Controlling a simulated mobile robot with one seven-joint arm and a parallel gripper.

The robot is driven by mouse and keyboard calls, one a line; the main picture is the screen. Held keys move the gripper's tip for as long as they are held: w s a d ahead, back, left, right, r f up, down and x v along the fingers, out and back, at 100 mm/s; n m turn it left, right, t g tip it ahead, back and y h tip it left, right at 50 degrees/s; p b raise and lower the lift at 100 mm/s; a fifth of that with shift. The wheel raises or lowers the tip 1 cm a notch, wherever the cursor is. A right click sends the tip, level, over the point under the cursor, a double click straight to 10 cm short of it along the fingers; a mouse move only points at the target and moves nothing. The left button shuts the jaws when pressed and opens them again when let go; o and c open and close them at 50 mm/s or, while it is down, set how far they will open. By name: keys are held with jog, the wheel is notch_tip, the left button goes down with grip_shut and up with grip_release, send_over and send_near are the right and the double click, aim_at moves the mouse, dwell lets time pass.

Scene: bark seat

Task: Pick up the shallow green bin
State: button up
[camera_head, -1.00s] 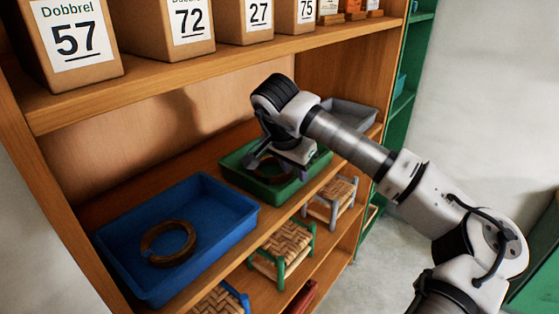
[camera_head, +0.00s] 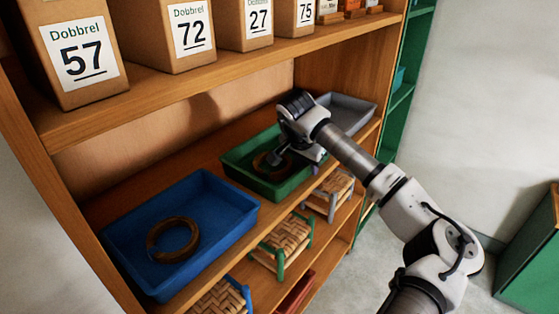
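The shallow green bin (camera_head: 238,170) stands on the middle shelf, between a blue bin and a grey bin. A brown ring-shaped piece (camera_head: 262,165) lies in it, partly hidden by my gripper. My gripper (camera_head: 288,158) is over the right part of the green bin, pointing down, with its fingers near the bin's right side. The fingertips are small and partly hidden, so I cannot tell whether they are open or touch the bin.
The blue bin (camera_head: 225,188) at the left holds a brown ring (camera_head: 173,240). The grey bin (camera_head: 352,105) is close behind my gripper at the right. Numbered boxes (camera_head: 82,55) line the upper shelf (camera_head: 230,70). Small woven stools (camera_head: 285,238) stand on the shelf below.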

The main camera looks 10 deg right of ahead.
grip_shut()
jog(key=shift+r, duration=0.15)
dwell(0.4)
